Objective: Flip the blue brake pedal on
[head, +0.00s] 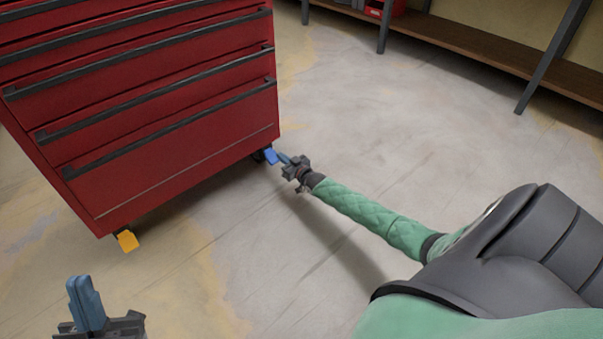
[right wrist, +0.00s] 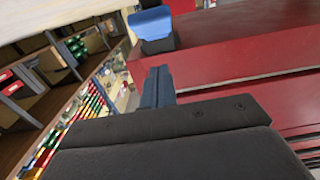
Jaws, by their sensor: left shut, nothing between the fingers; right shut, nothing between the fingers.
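The blue brake pedal (head: 271,156) sits on the caster under the near right corner of the red tool cabinet (head: 180,150). It also shows in the right wrist view (right wrist: 151,24), just beyond my fingertips. My right gripper (head: 284,158) is shut and empty, its tips close to the pedal. In the right wrist view its fingers (right wrist: 158,85) point at the pedal with a small gap in the picture; I cannot tell if they touch. My left gripper (head: 84,290) is shut and empty at the lower left, away from the cabinet.
A yellow pedal (head: 127,240) sits on another caster at the cabinet's lower left corner. A shelf rack (head: 480,48) with a wooden board stands at the back right. The floor (head: 370,120) between cabinet and rack is clear.

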